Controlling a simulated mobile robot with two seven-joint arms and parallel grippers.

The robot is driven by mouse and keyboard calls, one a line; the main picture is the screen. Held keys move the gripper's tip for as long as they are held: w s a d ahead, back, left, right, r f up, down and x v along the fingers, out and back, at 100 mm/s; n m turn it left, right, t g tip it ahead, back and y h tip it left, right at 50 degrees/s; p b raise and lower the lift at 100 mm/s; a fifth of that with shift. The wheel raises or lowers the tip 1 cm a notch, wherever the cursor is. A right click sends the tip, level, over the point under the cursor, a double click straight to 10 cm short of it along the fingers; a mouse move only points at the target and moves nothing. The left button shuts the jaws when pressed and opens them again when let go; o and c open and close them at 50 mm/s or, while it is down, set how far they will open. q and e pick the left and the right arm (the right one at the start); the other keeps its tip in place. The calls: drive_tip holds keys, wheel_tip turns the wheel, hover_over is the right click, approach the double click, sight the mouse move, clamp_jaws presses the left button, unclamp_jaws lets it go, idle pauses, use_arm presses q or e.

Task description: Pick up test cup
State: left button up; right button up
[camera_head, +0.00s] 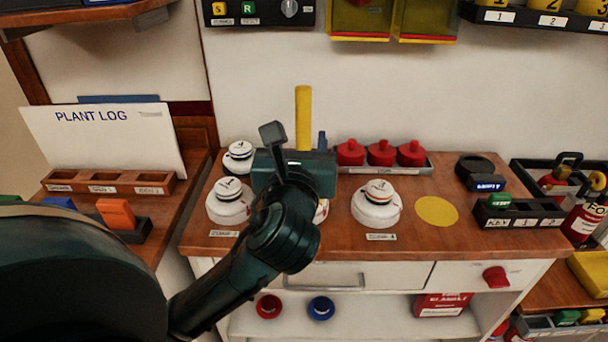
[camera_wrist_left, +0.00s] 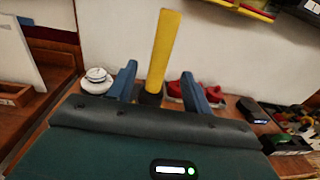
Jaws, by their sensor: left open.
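A tall yellow handle (camera_head: 303,115) stands upright at the back of the wooden bench; I take it to be the test cup. In the left wrist view the yellow handle (camera_wrist_left: 164,45) rises from a dark round base, partly hidden by my gripper. My left gripper (camera_head: 297,142) is open in front of it. In the left wrist view the fingers (camera_wrist_left: 158,78) appear on either side of the handle's lower part, with the base between them in the picture. I cannot tell whether they touch it. My right gripper is not in view.
White detectors (camera_head: 228,203) (camera_head: 377,205) stand left and right of my arm, one partly hidden behind it. Several red caps (camera_head: 381,154) sit in a tray just right of the handle. A yellow disc (camera_head: 437,211) marks bare bench at the right.

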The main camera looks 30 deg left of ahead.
sight(304, 116)
use_arm(q)
drive_tip(key=x, duration=0.2)
drive_tip(key=shift+w+a+p, duration=0.1)
drive_tip(key=shift+w+p, duration=0.15)
drive_tip(key=shift+p, duration=0.05)
drive_tip(key=shift+r+x, duration=0.2)
drive_tip(key=shift+x, duration=2.7)
drive_tip(key=shift+c, duration=0.3)
clamp_jaws()
